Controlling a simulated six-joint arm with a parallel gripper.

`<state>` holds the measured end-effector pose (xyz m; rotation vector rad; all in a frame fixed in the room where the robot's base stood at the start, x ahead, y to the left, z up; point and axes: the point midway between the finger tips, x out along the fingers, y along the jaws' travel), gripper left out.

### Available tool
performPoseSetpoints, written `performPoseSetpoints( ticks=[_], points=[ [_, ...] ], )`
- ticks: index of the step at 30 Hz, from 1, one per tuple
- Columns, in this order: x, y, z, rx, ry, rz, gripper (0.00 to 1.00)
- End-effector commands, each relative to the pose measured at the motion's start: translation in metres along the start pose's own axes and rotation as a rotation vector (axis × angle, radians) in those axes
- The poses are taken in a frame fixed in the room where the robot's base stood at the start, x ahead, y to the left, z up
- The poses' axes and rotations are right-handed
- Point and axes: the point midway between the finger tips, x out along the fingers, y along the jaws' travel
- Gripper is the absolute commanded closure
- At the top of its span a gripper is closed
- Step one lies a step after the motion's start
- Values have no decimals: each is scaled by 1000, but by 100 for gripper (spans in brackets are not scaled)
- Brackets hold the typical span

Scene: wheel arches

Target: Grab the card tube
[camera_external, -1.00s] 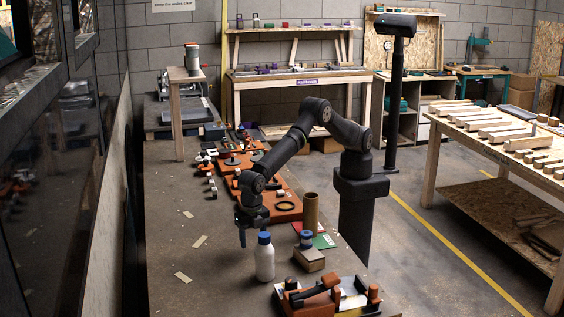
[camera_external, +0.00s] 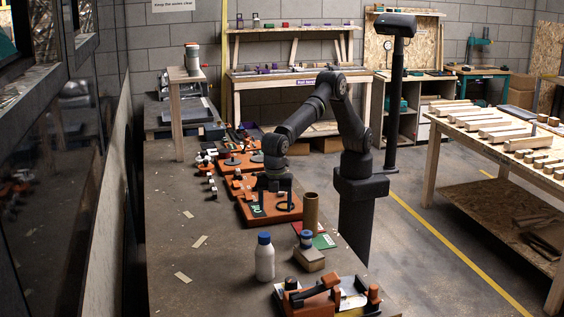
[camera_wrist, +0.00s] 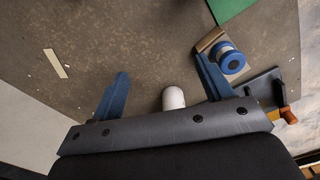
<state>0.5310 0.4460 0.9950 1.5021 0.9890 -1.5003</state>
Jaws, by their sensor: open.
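The card tube (camera_external: 311,212) is a brown cylinder standing upright on the bench, at the edge of the red and green sheets. I cannot make it out in the wrist view. My gripper (camera_external: 275,207) is open and empty, pointing down over the orange board, to the left of the tube in the external view. In the wrist view its two blue fingers (camera_wrist: 162,90) are spread apart, with a white rounded object (camera_wrist: 173,98), likely the bottle, showing between them.
A white bottle with a blue cap (camera_external: 264,258) stands in front. A blue-topped roll (camera_external: 307,238) sits beside or on a brown block (camera_external: 309,260); the roll also shows in the wrist view (camera_wrist: 231,61). An orange fixture (camera_external: 315,299) lies at the front. The bench's left side is mostly clear.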

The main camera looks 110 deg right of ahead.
Motion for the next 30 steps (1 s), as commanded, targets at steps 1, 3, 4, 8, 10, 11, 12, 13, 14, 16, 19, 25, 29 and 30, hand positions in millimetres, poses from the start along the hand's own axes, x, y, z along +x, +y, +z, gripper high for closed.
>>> performPoseSetpoints(
  ticks=[1,3,4,8,10,11,12,13,14,16,19,25,29,30],
  points=[
    [-20,-12,7,83,5,2,27],
    [-41,-28,18,214,4,1,27],
    [-49,-34,23,270,4,1,27],
    [-85,-63,47,510,4,0,27],
    [-100,-76,60,632,4,0,27],
    [-106,-82,65,678,3,0,27],
    [-113,-88,72,737,2,0,27],
    [-118,-92,76,776,2,0,27],
    [-122,-96,80,812,2,0,27],
    [-129,-103,88,881,1,0,27],
    [-134,-109,95,940,-1,0,27],
    [-114,-111,98,966,-6,0,27],
    [-85,-111,98,964,-6,0,27],
    [-76,-111,98,964,-7,1,27]
  ],
)
